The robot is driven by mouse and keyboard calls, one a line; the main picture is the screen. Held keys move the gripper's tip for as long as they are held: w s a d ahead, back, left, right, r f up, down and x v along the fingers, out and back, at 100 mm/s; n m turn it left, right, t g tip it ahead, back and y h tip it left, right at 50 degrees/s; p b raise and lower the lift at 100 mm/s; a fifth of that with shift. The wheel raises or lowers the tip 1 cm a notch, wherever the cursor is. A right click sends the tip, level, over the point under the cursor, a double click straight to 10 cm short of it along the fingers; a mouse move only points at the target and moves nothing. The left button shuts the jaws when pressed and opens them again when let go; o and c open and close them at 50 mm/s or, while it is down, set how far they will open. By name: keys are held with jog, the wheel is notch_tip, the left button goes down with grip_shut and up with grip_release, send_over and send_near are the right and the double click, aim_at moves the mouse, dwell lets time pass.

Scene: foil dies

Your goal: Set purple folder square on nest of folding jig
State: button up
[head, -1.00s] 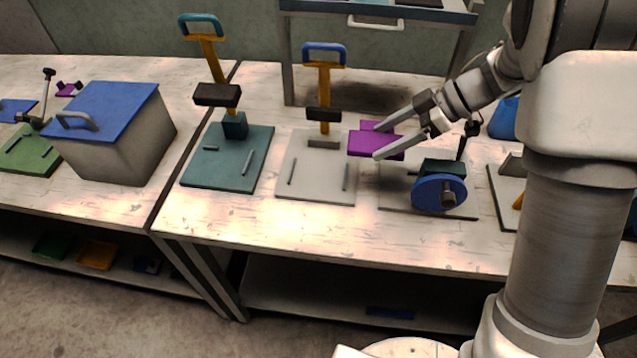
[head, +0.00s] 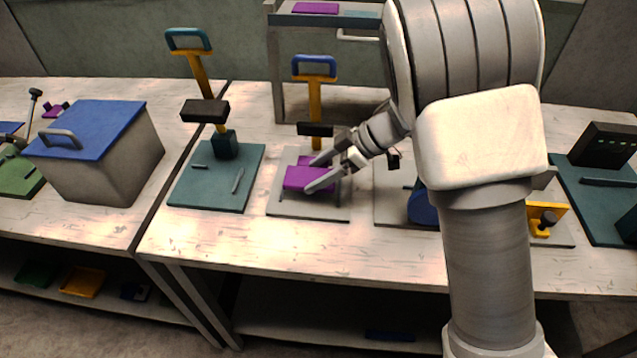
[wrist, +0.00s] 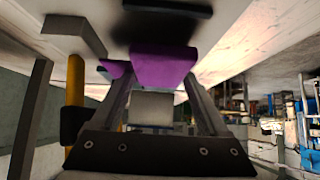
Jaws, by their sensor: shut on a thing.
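The purple folder (head: 298,177) is held between the fingertips of my gripper (head: 313,176). In the head view it is over the pale plate (head: 283,209) of a stand with an amber post and blue handle (head: 314,67). I take this plate with low rails to be the folding jig's nest, but I cannot be sure. The folder looks close to the plate; I cannot tell if it touches. In the wrist view the folder (wrist: 162,68) sits across the fingertips, and it hides much of the plate.
The stand's dark block (head: 315,129) is just behind the folder. A similar teal-based stand (head: 206,205) is at left. A blue wheel (head: 422,207) on another plate is at right, partly behind my arm. A grey box with blue lid (head: 95,130) is further left. The front table strip is clear.

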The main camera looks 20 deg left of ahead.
notch_tip(320, 180, down, 3)
jog(key=shift+b, duration=0.3)
jog(key=o, duration=1.4)
jog(key=shift+f, duration=0.1)
